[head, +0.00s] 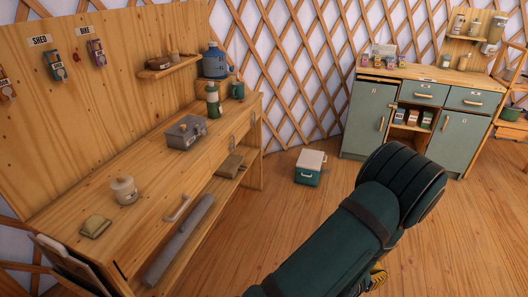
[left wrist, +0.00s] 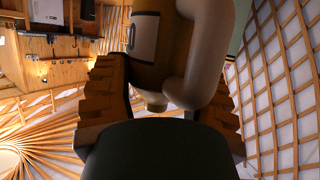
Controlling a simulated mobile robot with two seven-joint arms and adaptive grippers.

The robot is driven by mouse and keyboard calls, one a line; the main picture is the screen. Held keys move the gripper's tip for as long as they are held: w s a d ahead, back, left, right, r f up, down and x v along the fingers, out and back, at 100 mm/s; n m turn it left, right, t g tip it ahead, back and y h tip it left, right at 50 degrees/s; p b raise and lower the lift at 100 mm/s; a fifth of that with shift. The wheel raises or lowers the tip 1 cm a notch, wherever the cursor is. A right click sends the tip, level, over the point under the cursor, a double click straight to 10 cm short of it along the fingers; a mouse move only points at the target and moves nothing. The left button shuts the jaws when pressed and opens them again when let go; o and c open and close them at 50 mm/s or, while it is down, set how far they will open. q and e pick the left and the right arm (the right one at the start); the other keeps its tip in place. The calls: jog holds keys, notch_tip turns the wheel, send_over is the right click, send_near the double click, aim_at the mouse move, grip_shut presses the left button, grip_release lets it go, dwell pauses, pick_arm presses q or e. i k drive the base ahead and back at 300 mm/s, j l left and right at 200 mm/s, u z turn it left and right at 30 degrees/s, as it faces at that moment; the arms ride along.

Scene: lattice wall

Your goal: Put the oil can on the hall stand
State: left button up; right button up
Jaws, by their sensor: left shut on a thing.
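My left gripper (left wrist: 165,102) is shut on a yellow and cream thing (left wrist: 178,50) with a pale label and a thick curved cream part. It looks like the oil can, but it is too close and cut off to be sure. A wooden panel with small hooks (left wrist: 62,72) at the left of the left wrist view may be the hall stand; I cannot tell. My right gripper is not in view.
A wooden workbench (head: 75,205) stands at left with a grey box (head: 186,132), a jar (head: 124,190) and a blue jug (head: 215,62). A green cabinet (head: 365,115) stands at the back right. A cool box (head: 310,168) sits on the open floor (head: 275,215).

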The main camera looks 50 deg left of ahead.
aim_at(160, 169)
jog(key=i+u, duration=0.1)
jog(key=u, duration=0.8)
jog(key=i+l+u, duration=0.1)
jog(key=u, duration=0.3)
